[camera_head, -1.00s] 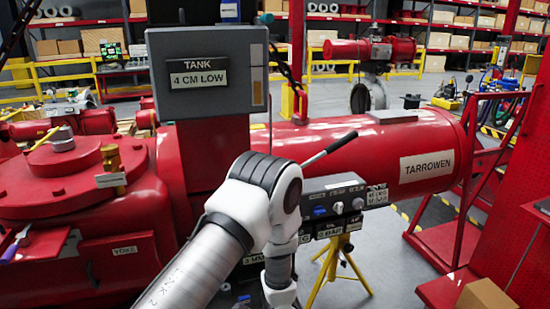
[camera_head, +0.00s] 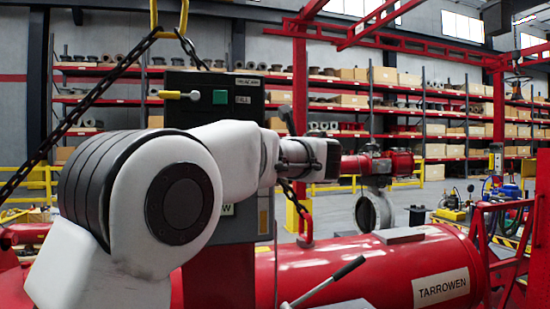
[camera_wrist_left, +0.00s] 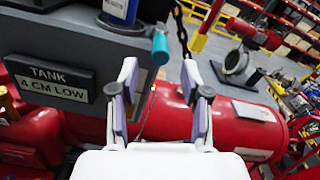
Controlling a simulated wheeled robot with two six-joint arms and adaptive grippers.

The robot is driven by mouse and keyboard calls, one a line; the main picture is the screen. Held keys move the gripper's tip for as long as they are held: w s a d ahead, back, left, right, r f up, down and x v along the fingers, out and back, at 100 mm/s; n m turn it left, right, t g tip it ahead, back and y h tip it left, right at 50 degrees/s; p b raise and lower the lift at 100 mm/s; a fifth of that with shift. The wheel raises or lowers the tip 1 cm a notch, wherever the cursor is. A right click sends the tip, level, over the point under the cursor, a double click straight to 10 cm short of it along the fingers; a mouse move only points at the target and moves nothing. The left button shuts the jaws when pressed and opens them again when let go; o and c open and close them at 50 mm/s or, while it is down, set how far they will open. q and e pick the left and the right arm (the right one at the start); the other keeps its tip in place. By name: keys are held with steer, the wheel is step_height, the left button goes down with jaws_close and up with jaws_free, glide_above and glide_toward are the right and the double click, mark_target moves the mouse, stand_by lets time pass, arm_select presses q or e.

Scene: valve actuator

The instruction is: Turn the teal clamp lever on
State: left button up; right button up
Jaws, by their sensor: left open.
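The teal lever end (camera_wrist_left: 160,47) shows in the left wrist view as a short teal cylinder, sticking out beside the grey tank box (camera_wrist_left: 85,55). My left gripper (camera_wrist_left: 159,70) is open, its two fingers apart on either side of and below the teal end, with nothing between them. Whether a finger touches the lever cannot be told. In the head view my left arm reaches across the front of the dark tank box (camera_head: 183,82) to its right side. I cannot make out the teal part there. My right gripper is out of view.
A blue cylinder (camera_wrist_left: 120,12) stands close above the left finger. A chain (camera_head: 75,115) hangs beside the box. A yellow-tipped knob (camera_head: 180,94) and green button (camera_head: 220,97) are on the box. The red TARROWEN cylinder (camera_head: 390,265) lies below, with a lever (camera_head: 325,283) before it.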

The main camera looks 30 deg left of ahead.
arm_select(q)
steer(key=p+x, duration=0.2)
steer(key=x, duration=0.3)
steer(key=shift+w+a+f, duration=0.1)
steer(key=shift+w, duration=0.2)
steer(key=shift+a, duration=0.2)
steer(key=shift+d, duration=0.1)
steer(key=shift+c, duration=0.7)
jaws_close()
